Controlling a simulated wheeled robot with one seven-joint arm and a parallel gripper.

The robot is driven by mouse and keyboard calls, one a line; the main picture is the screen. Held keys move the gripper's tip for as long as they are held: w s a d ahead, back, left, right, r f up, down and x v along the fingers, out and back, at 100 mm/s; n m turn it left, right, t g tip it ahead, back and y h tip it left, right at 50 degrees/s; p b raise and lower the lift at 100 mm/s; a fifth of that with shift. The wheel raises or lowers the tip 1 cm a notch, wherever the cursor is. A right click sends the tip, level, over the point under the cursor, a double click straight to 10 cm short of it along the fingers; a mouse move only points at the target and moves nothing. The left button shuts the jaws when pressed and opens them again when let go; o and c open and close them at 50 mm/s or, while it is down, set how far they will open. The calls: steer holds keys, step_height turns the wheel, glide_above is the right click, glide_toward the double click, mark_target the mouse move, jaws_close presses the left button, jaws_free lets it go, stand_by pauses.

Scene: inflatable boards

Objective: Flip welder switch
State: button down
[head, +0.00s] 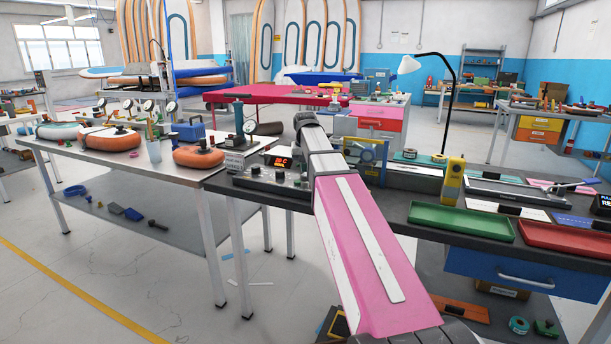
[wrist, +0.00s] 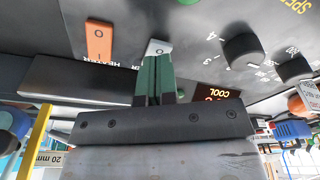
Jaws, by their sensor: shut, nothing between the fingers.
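The welder (head: 262,181) is a dark box with a lit red display and knobs, on the dark bench left of my pink arm in the head view. In the wrist view its panel appears upside down. It has an orange rocker switch (wrist: 99,42) by the word HEATER and a pale grey rocker switch (wrist: 158,47), whose label is mostly hidden. My gripper (wrist: 156,60) has green fingers, shut and empty, with the tips right at the pale switch. I cannot tell whether they touch it. In the head view my arm hides the gripper.
Two black knobs (wrist: 242,49) and the COOL display (wrist: 216,92) lie right of the fingers in the wrist view. A dark bar (wrist: 80,80) is at left. On the bench are a yellow device (head: 453,181), a green tray (head: 461,221) and a red tray (head: 566,238).

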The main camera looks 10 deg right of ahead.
mark_target(304, 175)
steer(key=shift+f, duration=0.8)
stand_by(0.4)
steer(key=shift+r, duration=3.55)
